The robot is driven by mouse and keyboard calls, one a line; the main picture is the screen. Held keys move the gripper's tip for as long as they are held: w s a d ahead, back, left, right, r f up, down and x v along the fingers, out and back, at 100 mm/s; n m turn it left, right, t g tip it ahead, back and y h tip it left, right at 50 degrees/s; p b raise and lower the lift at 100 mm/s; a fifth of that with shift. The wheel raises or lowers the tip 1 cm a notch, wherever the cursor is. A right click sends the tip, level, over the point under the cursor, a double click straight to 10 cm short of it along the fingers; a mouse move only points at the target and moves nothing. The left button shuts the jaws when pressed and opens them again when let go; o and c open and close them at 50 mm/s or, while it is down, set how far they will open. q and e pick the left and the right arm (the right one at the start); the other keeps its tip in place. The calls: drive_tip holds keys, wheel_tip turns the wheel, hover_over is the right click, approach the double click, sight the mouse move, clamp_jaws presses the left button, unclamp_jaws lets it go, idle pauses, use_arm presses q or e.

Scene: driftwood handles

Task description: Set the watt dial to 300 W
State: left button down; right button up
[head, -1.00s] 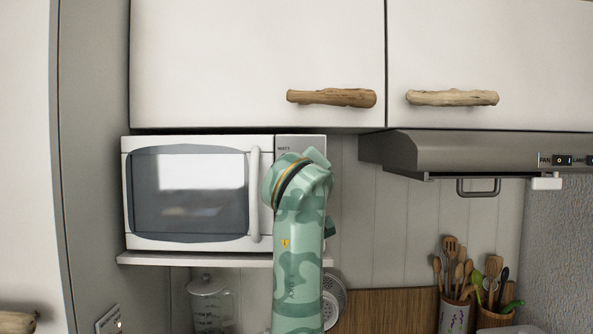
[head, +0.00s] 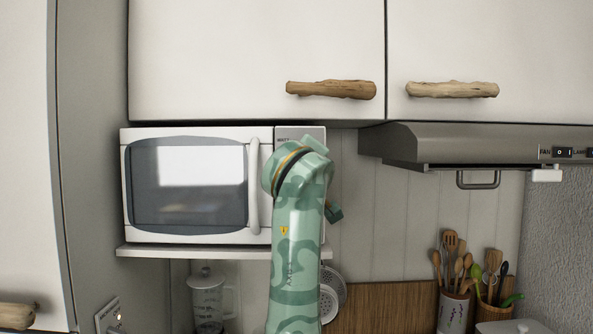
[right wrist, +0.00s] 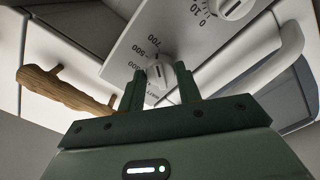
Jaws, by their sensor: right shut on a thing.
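The white watt dial (right wrist: 167,74) sits on the microwave's control panel (right wrist: 128,57). In the right wrist view the numbers 700, 500 and 400 show along one side of it, and the panel appears rotated. My right gripper (right wrist: 160,80) is shut on the dial, one dark green finger on each side. The dial's exact setting is hard to read. In the head view my green right arm covers most of the control panel of the white microwave (head: 261,137), hiding the dial and the fingers. My left gripper is not in view.
A second dial (right wrist: 234,8) with a 0, 10, 20 scale is on the same panel. The microwave stands on a shelf (head: 190,251) under cabinets with driftwood handles (head: 331,90). A range hood (head: 440,145) is at the right, above utensil pots (head: 454,312).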

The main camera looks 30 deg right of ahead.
drive_tip(key=n+b, duration=0.4)
drive_tip(key=n, duration=1.1)
drive_tip(key=shift+w+n, duration=0.1)
drive_tip(key=shift+n, duration=0.6)
drive_tip(key=o, duration=1)
drive_tip(key=shift+c, duration=0.2)
drive_tip(key=shift+r, duration=0.1)
drive_tip(key=b+v, duration=0.2)
drive_tip(key=v, duration=1.4)
drive_tip(key=shift+a, duration=0.25)
